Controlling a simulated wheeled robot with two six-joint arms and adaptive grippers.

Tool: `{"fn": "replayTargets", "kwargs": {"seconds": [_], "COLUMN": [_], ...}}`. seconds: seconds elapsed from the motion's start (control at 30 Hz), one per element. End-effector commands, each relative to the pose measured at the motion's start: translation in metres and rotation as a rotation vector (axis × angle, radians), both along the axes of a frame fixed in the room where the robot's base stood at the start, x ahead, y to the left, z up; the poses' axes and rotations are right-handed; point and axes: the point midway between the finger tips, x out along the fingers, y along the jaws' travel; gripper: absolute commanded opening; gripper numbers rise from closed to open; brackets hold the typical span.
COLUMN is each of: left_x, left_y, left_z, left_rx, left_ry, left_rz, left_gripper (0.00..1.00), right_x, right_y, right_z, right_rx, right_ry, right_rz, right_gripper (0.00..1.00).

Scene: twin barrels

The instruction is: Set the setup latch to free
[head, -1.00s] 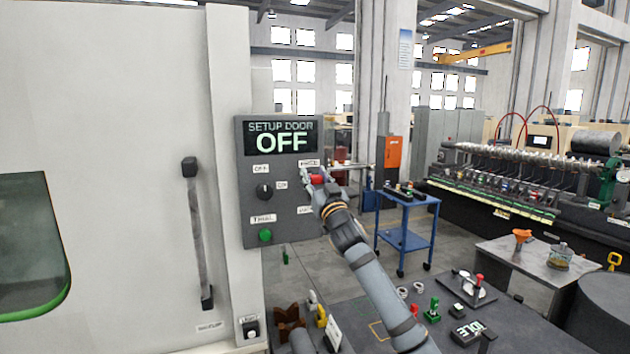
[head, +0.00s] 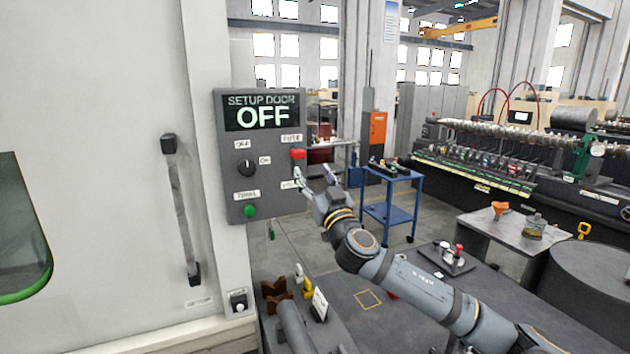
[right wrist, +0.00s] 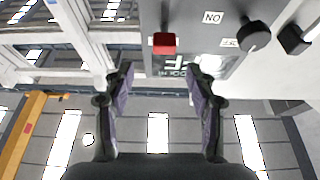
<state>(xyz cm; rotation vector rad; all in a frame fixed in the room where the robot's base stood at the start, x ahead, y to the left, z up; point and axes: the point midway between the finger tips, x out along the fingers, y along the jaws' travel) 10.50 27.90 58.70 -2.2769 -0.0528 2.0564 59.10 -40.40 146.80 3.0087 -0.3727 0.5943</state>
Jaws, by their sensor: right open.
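The setup panel (head: 266,185) is a dark grey box on the machine front, and its screen (head: 262,111) reads "SETUP DOOR OFF". The latch appears to be the red block (head: 298,154) at the panel's right edge. It sits just below the upper label (head: 291,138) and well above the lower one; both are too small to read surely. My right gripper (head: 315,176) is open and empty, just below and right of the red block, apparently apart from it. In the right wrist view the red block (right wrist: 164,43) lies beyond the open fingers (right wrist: 160,80). My left gripper is out of view.
The panel also carries a black knob (head: 246,168) and a green button (head: 249,210). A long door handle (head: 181,210) stands to the left. A blue cart (head: 390,205) is behind my right arm. Small parts and a bench lie below.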

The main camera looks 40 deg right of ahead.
Motion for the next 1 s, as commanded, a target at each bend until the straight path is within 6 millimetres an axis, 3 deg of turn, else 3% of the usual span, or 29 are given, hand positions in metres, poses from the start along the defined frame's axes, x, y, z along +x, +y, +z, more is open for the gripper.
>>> {"fn": "replayTargets", "kwargs": {"seconds": [0.3, 0.87, 0.93, 1.0], "left_x": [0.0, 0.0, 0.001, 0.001], "left_y": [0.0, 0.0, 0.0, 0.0], "left_z": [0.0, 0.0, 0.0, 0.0], "left_rx": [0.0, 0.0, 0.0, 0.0], "left_ry": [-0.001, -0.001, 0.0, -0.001], "left_rz": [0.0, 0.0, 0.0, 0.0], "left_gripper": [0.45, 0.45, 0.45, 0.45], "right_x": [-0.016, -0.017, -0.017, -0.018], "right_y": [0.008, 0.008, 0.008, 0.006], "right_z": [-0.006, -0.006, -0.011, -0.03], "right_rx": [-0.001, 0.003, 0.008, 0.026], "right_ry": [-0.005, -0.007, 0.0, 0.038], "right_rz": [0.01, 0.012, 0.007, -0.02], "right_gripper": [0.57, 0.57, 0.57, 0.57]}}
